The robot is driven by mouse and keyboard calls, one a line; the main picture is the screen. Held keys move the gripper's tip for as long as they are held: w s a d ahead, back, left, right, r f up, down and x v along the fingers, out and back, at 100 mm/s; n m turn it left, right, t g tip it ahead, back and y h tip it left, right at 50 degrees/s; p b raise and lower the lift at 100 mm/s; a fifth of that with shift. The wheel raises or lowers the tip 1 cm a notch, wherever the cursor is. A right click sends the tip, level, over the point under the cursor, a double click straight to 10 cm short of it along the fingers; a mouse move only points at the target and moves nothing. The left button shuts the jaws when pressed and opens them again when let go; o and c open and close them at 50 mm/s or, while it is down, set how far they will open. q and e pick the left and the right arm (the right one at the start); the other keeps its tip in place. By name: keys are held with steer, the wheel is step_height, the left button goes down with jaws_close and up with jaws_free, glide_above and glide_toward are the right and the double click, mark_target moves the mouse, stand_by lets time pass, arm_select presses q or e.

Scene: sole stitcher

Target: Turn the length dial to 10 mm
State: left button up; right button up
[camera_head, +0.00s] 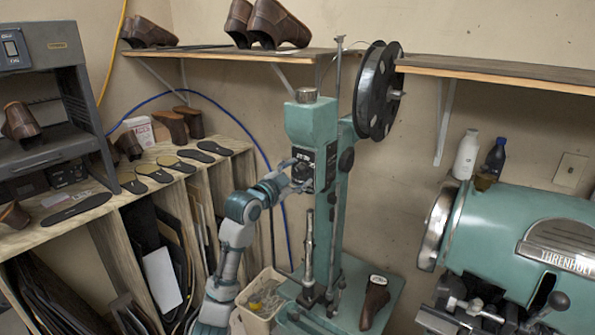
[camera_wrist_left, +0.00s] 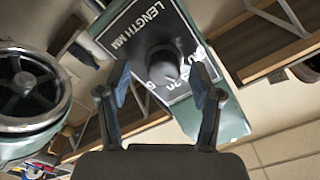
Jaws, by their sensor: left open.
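The length dial (camera_wrist_left: 163,66) is a dark round knob on a black plate (camera_wrist_left: 130,28) lettered "LENGTH MM". In the left wrist view it sits between the open fingers of my left gripper (camera_wrist_left: 160,90), with a gap visible on both sides. Some scale numbers show near the knob, but its setting cannot be read. In the head view the teal stitcher (camera_head: 312,125) stands upright in the middle, and my left gripper (camera_head: 295,172) is at its black front plate (camera_head: 331,163), covering much of the dial. My right gripper is not in view.
A black reel (camera_head: 377,90) is on the stitcher's upper right. A teal machine (camera_head: 500,235) stands at right. Wooden shelving with soles (camera_head: 153,173) is at left, and a bin (camera_head: 262,300) stands by the stitcher's base. A shelf (camera_head: 220,52) runs behind.

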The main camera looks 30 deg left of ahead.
arm_select(q)
steer(key=shift+w, duration=0.35)
steer(key=shift+a+f, duration=0.1)
steer(key=shift+a, duration=0.3)
steer(key=shift+c, duration=1.1)
steer(key=shift+a, duration=0.15)
steer(key=c, duration=0.9)
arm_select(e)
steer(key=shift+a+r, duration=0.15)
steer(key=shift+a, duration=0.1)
